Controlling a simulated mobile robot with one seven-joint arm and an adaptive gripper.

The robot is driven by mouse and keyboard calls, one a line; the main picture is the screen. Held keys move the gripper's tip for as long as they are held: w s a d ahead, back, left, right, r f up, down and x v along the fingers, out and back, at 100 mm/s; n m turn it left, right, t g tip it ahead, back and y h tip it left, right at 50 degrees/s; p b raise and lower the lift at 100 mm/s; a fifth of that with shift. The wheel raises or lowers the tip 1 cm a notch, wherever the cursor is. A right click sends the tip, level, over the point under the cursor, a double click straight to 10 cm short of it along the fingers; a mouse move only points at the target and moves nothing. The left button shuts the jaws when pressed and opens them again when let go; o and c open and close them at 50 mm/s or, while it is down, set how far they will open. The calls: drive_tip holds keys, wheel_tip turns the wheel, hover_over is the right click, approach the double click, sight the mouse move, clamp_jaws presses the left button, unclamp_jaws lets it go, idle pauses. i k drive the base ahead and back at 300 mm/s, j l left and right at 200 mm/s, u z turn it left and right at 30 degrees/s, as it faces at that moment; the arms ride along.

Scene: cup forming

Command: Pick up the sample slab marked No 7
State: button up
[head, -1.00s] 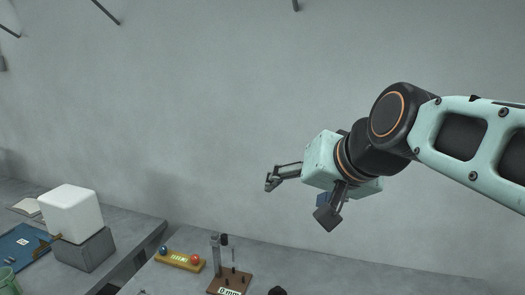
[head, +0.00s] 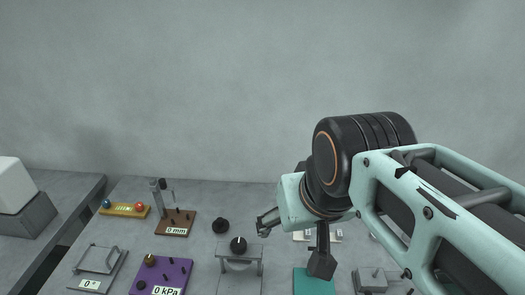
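No slab with a readable No 7 shows in the head view. Pale pieces with small dark marks (head: 303,236) lie on the bench behind my gripper, partly hidden by it; I cannot tell what they are. My gripper (head: 294,245) is open and empty, its two fingers spread wide. It hangs in front of the bench's right half, and my arm covers much of the right side.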

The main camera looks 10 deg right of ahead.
sight(337, 237)
drive_tip(key=z, duration=0.85)
drive_tip(key=i+l+u, duration=0.15)
drive_tip(key=l+u, duration=0.15)
drive_tip(key=l, duration=0.15)
drive_tip(key=k, duration=0.2)
drive_tip(key=i+j, duration=0.15)
drive_tip(key=k+j, duration=0.1)
drive_tip(key=i+l, duration=0.15)
drive_tip(key=i, duration=0.15)
